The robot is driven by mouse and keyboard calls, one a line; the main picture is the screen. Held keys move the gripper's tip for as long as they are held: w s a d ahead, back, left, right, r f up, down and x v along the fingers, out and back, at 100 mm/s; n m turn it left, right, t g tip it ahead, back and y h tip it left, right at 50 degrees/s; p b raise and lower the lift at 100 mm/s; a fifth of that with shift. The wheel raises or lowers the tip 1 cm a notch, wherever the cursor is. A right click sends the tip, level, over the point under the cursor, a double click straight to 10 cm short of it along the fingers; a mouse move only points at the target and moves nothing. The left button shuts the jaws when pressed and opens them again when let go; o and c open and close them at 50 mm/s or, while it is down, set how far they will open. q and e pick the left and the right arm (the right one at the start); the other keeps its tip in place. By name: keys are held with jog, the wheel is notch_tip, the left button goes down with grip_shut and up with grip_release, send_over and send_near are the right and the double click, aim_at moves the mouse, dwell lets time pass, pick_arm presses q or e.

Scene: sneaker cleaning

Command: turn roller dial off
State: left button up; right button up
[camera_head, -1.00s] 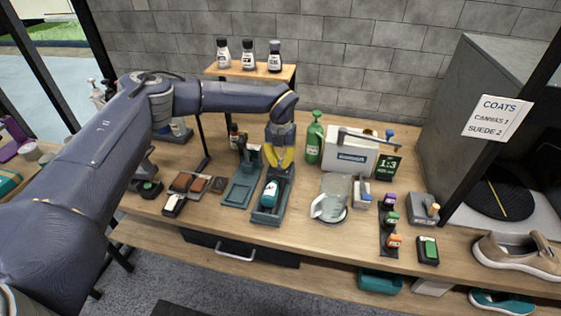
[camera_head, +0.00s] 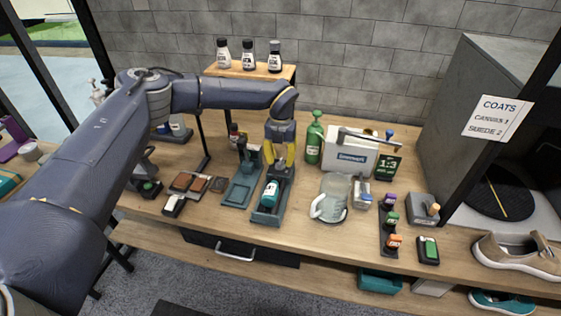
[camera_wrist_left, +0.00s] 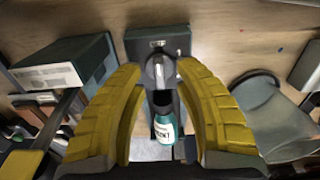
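My left gripper (camera_head: 279,167) hangs over the back end of a dark teal roller stand (camera_head: 268,213) on the bench. In the left wrist view its two yellow fingers (camera_wrist_left: 161,72) are spread apart, with a grey metal dial-like knob (camera_wrist_left: 158,69) visible between and beyond them. The knob sits on a dark box-shaped part of the stand (camera_wrist_left: 160,38). I cannot tell whether a finger touches it. A teal bottle with a white label (camera_head: 270,194) lies on the stand, and also shows in the left wrist view (camera_wrist_left: 164,128). The dial is hidden in the head view.
A second teal stand (camera_head: 240,190) is close on the left. A raised shelf (camera_head: 250,71) holds three small bottles. Shoes lie at the far right.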

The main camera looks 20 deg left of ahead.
aim_at(281, 161)
pick_arm(q)
jog(key=shift+r, duration=3.1)
